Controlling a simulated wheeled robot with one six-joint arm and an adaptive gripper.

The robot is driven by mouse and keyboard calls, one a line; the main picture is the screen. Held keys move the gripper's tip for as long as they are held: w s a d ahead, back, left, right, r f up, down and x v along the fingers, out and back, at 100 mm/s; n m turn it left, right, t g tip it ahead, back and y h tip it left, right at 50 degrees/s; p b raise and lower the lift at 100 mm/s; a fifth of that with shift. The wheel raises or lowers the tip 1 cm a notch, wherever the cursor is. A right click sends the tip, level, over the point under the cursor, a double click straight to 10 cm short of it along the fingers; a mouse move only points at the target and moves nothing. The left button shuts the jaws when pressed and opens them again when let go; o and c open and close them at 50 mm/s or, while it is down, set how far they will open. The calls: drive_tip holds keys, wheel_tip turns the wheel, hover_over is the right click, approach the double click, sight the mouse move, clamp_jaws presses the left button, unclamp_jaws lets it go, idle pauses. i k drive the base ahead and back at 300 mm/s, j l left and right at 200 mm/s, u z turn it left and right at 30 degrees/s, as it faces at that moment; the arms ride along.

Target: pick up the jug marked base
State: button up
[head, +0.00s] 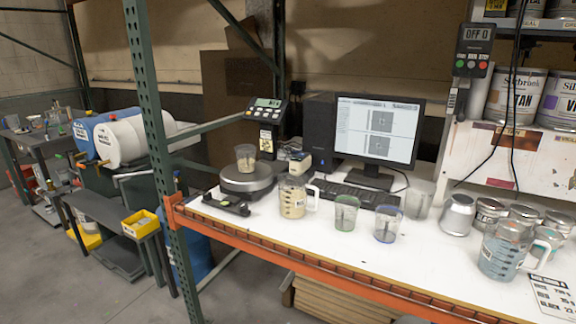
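Two clear jugs with handles stand upright on the white bench, and I cannot read a "base" mark on either. One jug (293,198) holds cream-coloured content, has dark markings, and stands right of the round scale, its handle to the right. The other jug (501,253) holds blue-grey content, carries a pale label, and stands near the front edge at the right, its handle to the right. My gripper is not in view.
A small cup (246,158) sits on the scale (248,180). Green-tinted (346,212) and blue-tinted (387,224) cups stand between the jugs. Metal cans (458,215) crowd behind the blue-grey jug. An orange beam (300,258) edges the bench; a green post (150,100) rises left.

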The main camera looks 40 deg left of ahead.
sight(293, 186)
drive_tip(key=i+j+u, duration=0.45)
drive_tip(key=i+j, duration=0.3)
drive_tip(key=i, duration=0.1)
